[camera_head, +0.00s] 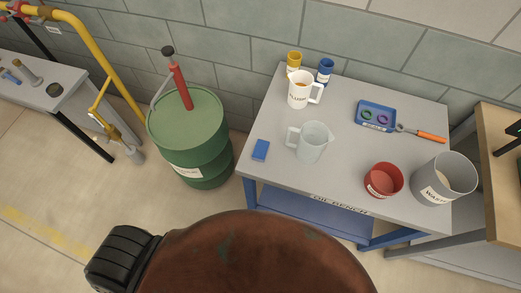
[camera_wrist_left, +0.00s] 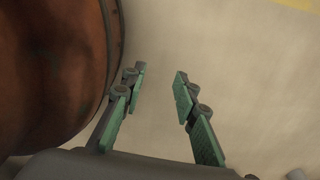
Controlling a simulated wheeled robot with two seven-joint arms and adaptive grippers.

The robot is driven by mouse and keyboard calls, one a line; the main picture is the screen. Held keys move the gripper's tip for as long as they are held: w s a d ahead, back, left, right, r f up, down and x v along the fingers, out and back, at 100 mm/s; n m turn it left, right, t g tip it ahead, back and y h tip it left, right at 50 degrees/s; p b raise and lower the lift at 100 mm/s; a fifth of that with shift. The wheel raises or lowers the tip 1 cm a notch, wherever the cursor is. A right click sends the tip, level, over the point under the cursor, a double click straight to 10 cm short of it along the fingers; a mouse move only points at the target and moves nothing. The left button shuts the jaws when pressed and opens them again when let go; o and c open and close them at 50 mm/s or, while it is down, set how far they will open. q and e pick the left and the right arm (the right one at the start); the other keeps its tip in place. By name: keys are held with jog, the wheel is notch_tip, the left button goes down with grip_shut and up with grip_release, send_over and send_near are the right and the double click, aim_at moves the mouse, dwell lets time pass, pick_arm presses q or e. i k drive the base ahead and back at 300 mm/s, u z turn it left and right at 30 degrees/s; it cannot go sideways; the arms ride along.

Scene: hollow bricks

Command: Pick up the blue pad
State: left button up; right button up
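The blue pad (camera_head: 261,150) is a small flat block. It lies on the grey top of the oil bench (camera_head: 345,172), near the left front edge, left of a clear jug. My left gripper (camera_wrist_left: 158,82) shows only in the left wrist view. Its two green-padded fingers are apart with nothing between them, above the bare floor and beside a rusty brown curved body. The pad is not in that view. Neither gripper shows in the head view, and my right gripper is not seen.
On the bench stand the clear jug (camera_head: 313,141), a white mug (camera_head: 300,89), yellow and blue cans, a blue tray (camera_head: 376,116), an orange-handled tool, a red bowl (camera_head: 383,180) and a grey bucket (camera_head: 443,179). A green drum (camera_head: 190,135) stands left. A rusty round body (camera_head: 255,255) fills the front.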

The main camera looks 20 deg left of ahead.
aim_at(260, 151)
jog(key=z, duration=3)
jog(key=k, duration=2.35)
jog(key=u, duration=2.3)
jog(key=i, duration=0.5)
jog(key=z, duration=0.05)
